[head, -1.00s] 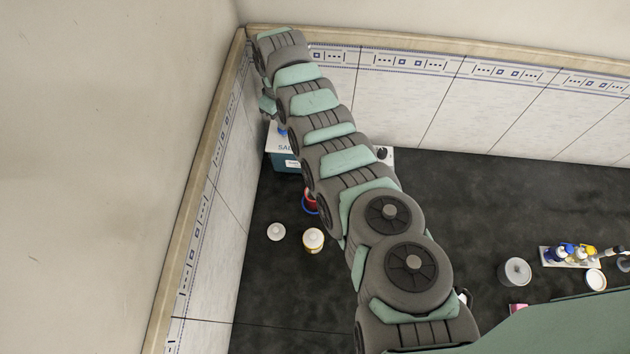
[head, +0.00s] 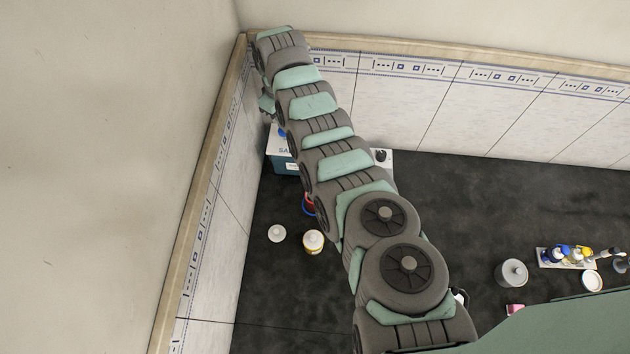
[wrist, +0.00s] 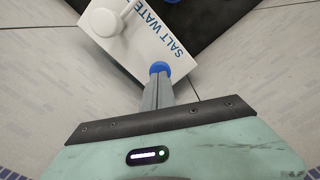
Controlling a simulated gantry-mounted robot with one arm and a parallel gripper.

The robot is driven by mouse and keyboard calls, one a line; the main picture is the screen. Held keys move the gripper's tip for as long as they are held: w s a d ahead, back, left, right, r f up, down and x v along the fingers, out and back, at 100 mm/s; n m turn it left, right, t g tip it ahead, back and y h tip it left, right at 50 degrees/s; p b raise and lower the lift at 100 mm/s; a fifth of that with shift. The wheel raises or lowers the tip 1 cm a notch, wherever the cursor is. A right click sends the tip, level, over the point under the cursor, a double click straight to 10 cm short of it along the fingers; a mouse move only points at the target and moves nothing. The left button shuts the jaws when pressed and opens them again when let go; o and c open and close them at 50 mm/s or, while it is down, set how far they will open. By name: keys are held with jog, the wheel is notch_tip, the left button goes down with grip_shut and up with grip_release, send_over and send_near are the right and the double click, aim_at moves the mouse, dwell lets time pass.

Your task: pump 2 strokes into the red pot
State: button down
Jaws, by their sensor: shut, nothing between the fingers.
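The salt water dispenser (head: 279,158) is a box with a white top and a teal front, in the back left corner of the bench. Its lettered white top (wrist: 150,35) fills the upper middle of the wrist view. A round blue pump knob (wrist: 159,67) stands at its edge. My gripper (wrist: 158,82) is shut and empty, its fingertips right at the knob; I cannot tell whether they touch or press it. The red pot (head: 308,202), with blue around its base, sits in front of the dispenser, partly hidden by my arm.
A white round lid (head: 277,233) and a white-topped jar (head: 313,241) stand left of my arm. A grey pot (head: 512,272) and a rack of small bottles (head: 567,257) are at the right. Walls close in behind and left of the dispenser.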

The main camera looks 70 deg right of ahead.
jog(key=shift+f, duration=0.1)
jog(key=shift+f+b, duration=0.9)
jog(key=shift+f, duration=0.6)
jog(key=shift+r, duration=0.1)
jog(key=shift+r+p, duration=1.1)
jog(key=shift+r, duration=0.4)
jog(key=shift+r, duration=0.1)
notch_tip(320, 180, up, 2)
jog(key=shift+r+p, duration=0.1)
jog(key=shift+p, duration=0.55)
jog(key=shift+r+p, duration=0.35)
jog(key=shift+r, duration=1.45)
